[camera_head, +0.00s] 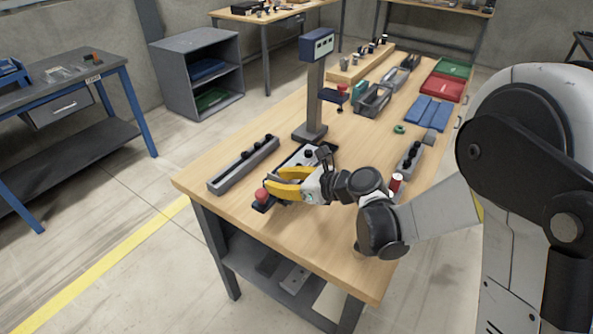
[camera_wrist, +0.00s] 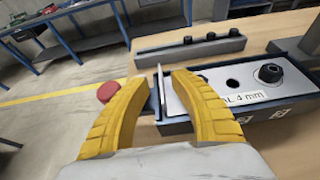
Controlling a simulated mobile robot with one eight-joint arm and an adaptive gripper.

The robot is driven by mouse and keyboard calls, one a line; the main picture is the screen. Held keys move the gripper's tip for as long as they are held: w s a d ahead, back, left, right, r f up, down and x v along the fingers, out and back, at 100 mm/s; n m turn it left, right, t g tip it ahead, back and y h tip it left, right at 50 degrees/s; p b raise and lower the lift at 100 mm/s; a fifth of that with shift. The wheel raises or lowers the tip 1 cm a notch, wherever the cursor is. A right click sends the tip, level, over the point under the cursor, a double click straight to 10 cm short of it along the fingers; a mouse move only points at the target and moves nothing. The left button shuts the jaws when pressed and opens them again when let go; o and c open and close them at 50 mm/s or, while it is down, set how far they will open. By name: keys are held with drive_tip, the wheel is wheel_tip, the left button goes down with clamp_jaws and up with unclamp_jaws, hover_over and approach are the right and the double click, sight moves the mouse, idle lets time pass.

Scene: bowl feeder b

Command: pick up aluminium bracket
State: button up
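My gripper (camera_head: 268,186), with yellow fingers, is low over the near end of the wooden table. In the wrist view my gripper (camera_wrist: 162,80) is open. A thin upright silver plate (camera_wrist: 160,88) stands between its fingertips, with visible gaps. It looks like a flange of the aluminium bracket. A pale flat plate with holes (camera_wrist: 212,82) lies just right of it, in a dark fixture (camera_wrist: 176,128) labelled "AL 4 mm". I cannot tell whether both plates are one piece. In the head view my gripper largely hides this spot.
A red knob (camera_head: 262,194) sits close to the fingertips; it also shows in the wrist view (camera_wrist: 107,92). A grey rail with dark knobs (camera_head: 244,165) lies left of the fixture. A post with a display box (camera_head: 316,95) stands behind.

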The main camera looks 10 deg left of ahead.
clamp_jaws()
drive_tip(key=shift+r, duration=0.1)
